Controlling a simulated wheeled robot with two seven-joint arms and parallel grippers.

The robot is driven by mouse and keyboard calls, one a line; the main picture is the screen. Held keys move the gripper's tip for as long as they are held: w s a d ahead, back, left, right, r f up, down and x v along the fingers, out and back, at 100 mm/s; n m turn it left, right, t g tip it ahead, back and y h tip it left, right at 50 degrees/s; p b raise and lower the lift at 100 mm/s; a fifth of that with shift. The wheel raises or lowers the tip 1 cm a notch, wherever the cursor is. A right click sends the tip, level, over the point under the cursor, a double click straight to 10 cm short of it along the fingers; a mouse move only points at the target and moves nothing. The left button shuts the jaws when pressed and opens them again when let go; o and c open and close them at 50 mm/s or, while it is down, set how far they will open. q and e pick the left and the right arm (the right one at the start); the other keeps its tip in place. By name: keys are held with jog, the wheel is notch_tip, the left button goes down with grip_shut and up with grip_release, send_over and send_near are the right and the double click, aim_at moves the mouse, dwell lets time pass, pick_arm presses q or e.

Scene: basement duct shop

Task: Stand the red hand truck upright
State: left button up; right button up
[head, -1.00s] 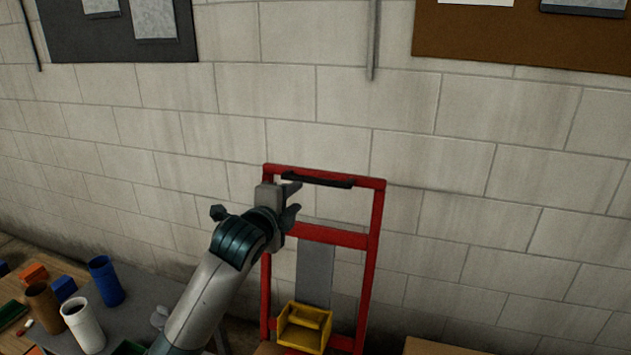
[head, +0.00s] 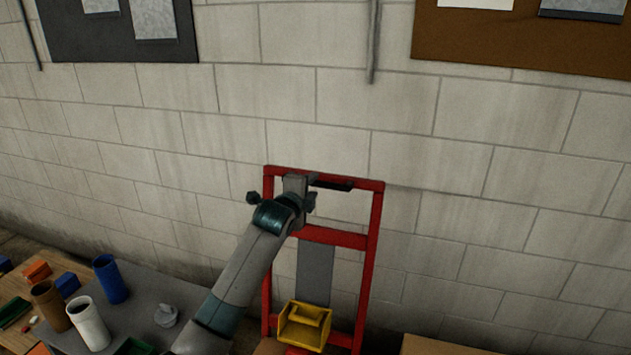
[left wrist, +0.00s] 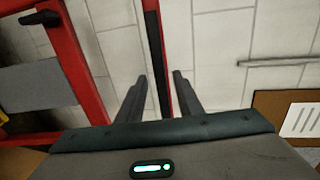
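The red hand truck (head: 371,250) rises in front of the block wall, its lower end out of view; I cannot tell how far it leans. Its top bar carries a black grip (head: 333,184). My left gripper (head: 312,192) is at the left part of that bar. In the left wrist view, the open fingers of my left gripper (left wrist: 160,80) lie on either side of the bar with the black grip (left wrist: 152,50), and narrow gaps seem to remain. A red side rail (left wrist: 78,60) shows at left there. My right gripper is out of view.
A yellow bin (head: 303,326) is in front of the truck's lower part. A table (head: 140,292) at lower left holds a blue cup (head: 110,278), a white cup (head: 89,322), a brown cup (head: 50,305) and small blocks. A wooden surface (head: 450,346) shows at lower right.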

aim_at(314, 185)
pick_arm(q)
jog(key=shift+p+x, duration=0.35)
jog(key=shift+x, duration=1.45)
grip_shut()
